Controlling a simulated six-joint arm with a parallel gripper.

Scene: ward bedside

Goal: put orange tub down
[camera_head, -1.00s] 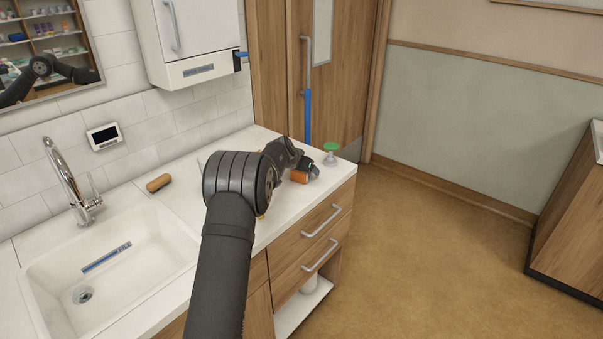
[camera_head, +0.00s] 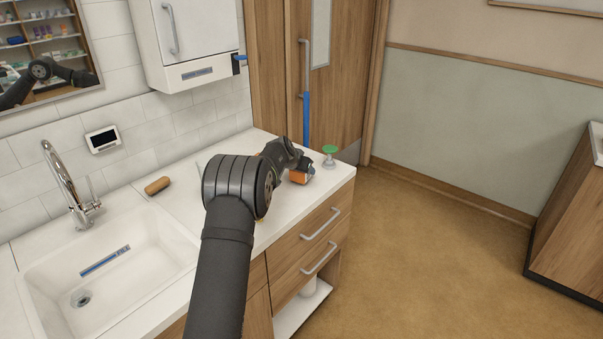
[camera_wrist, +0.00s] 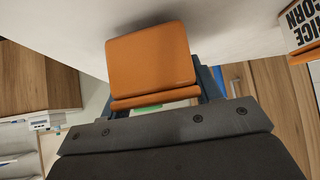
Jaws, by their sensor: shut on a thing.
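The orange tub (camera_head: 300,176) is at the end of my arm over the right end of the white counter. In the wrist view the orange tub (camera_wrist: 150,62) sits between my gripper's fingers (camera_wrist: 155,92), which are shut on it. In the head view my gripper (camera_head: 303,166) is partly hidden by its own wrist. The tub is very near the counter top (camera_head: 283,212); I cannot tell whether it touches it.
A green-topped item (camera_head: 329,155) stands just right of my gripper at the counter's back right. A brown roll-shaped thing (camera_head: 158,186) lies near the sink (camera_head: 150,250) at left. The counter's front edge is close, above wooden drawers (camera_head: 315,235).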

